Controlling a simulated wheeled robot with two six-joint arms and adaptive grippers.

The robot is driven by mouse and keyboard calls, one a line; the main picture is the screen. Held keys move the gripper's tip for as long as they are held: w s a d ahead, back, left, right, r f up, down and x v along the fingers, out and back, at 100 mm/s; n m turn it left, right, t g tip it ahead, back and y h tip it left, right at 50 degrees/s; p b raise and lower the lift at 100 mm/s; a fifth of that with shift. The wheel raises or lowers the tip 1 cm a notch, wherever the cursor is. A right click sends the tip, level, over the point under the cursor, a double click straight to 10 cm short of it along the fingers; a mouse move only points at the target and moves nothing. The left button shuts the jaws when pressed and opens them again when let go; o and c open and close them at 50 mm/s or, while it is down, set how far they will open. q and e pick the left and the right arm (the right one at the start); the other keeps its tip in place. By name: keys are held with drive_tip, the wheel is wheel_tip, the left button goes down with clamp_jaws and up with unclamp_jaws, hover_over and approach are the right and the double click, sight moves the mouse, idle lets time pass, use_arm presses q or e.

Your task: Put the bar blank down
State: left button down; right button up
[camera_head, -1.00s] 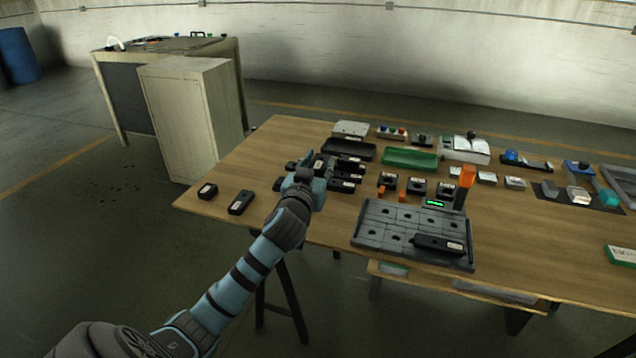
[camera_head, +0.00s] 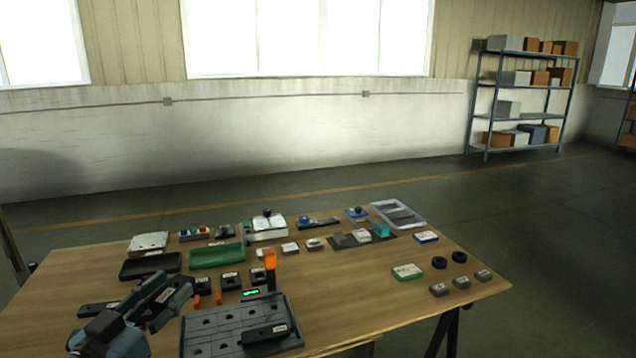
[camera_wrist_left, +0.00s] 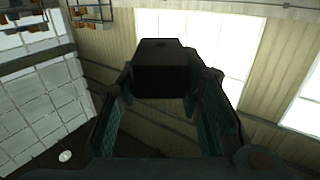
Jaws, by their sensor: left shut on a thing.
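My left gripper (camera_head: 168,292) is low at the left in the head view, over the left part of the table. In the left wrist view its two green-lined fingers (camera_wrist_left: 165,100) close on the dark bar blank (camera_wrist_left: 160,62), which sits at their tips. In the head view the held blank is hard to tell from the dark fingers. Another black labelled bar (camera_head: 265,333) lies on the grey slotted plate (camera_head: 212,342). A further black bar (camera_head: 97,309) lies left of my gripper. My right gripper is out of view.
The wooden table (camera_head: 345,290) has bare room right of the plate. A black tray (camera_head: 150,265) and a green tray (camera_head: 217,256) stand behind my gripper. Small black labelled blocks (camera_head: 231,281) and an orange-topped post (camera_head: 270,262) stand behind the plate.

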use_arm(q)
drive_tip(key=s+d+f+m+g+h+p, duration=0.1)
drive_tip(key=s+d+f+m+h+p, duration=0.15)
drive_tip(key=s, duration=0.35)
drive_tip(key=s+d+f+m+g+h+p, duration=0.1)
drive_tip(key=s+d+f+h+p, duration=0.2)
drive_tip(key=s, duration=0.4)
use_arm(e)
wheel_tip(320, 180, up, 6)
use_arm(q)
drive_tip(key=w+a+r+n+t+y+b, duration=0.15)
drive_tip(key=w+a+y+b, duration=0.25)
drive_tip(key=w, duration=0.4)
drive_tip(key=w+a+r+n+t+y+b, duration=0.1)
drive_tip(key=w+a+r+n+y+b, duration=0.25)
drive_tip(key=w, duration=0.45)
drive_tip(key=w+a+f+n+y, duration=0.1)
drive_tip(key=a+f+n+y, duration=0.1)
drive_tip(key=a, duration=0.3)
drive_tip(key=w+a+f+n+g+y+b, duration=0.1)
drive_tip(key=w+a+f+n+y, duration=0.1)
drive_tip(key=a+y, duration=0.2)
drive_tip(key=w+a+f+n+y+b, duration=0.1)
drive_tip(key=a+f+n+y, duration=0.1)
drive_tip(key=a, duration=0.4)
drive_tip(key=shift+w+a+y, duration=0.35)
drive_tip(key=shift+y, duration=0.35)
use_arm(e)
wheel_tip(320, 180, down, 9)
